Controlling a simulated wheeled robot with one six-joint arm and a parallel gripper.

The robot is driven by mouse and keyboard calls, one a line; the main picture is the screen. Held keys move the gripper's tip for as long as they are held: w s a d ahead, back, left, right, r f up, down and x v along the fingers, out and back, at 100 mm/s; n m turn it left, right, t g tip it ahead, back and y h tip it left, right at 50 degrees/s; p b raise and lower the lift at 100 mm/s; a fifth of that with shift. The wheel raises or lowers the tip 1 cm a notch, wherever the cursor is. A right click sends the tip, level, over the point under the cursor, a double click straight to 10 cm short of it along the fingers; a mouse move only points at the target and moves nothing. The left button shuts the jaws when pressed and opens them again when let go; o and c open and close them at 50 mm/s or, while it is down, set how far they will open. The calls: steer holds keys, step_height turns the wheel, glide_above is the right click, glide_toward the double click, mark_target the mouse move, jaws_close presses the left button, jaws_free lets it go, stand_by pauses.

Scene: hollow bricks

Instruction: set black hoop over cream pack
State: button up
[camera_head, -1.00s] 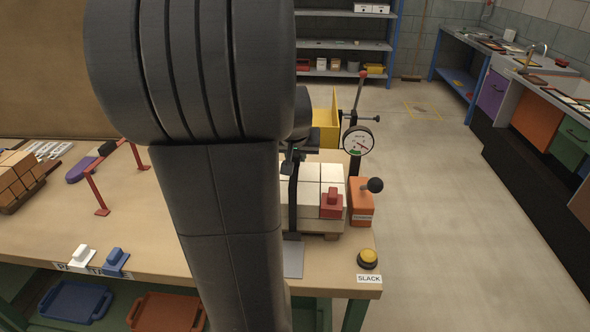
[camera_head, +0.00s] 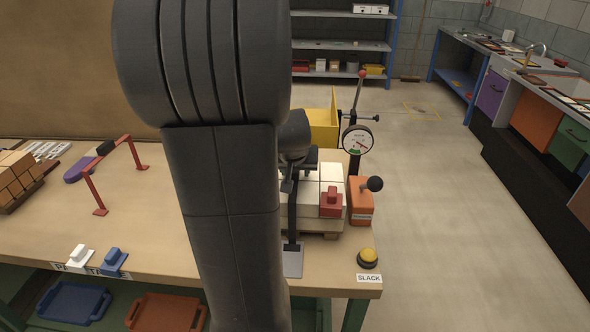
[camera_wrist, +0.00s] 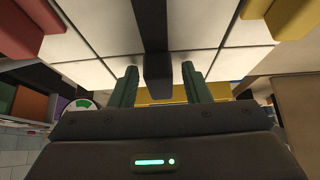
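The cream pack (camera_head: 309,198) is a block of pale hollow bricks on a low pallet at the right end of the bench. The black hoop (camera_head: 292,212) has an upright leg standing in front of the pack's near face. In the wrist view the hoop's dark band (camera_wrist: 152,40) runs across the pale bricks (camera_wrist: 104,38). My gripper (camera_wrist: 160,68) is close above the pack. Its two green fingers stand apart on either side of the band, with pale gaps showing. In the head view my gripper (camera_head: 309,166) is partly hidden by my arm. The hoop's far side is hidden.
A red block (camera_head: 331,203) sits on the pack's right corner. A yellow button (camera_head: 368,257) is at the front edge. A red frame (camera_head: 92,185) stands left.

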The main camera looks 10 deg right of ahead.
steer(key=shift+r, duration=0.4)
steer(key=v, duration=1.1)
steer(key=shift+s+r+p, duration=0.2)
steer(key=shift+r+p, duration=0.05)
steer(key=shift+p, duration=0.05)
steer(key=shift+a, duration=0.1)
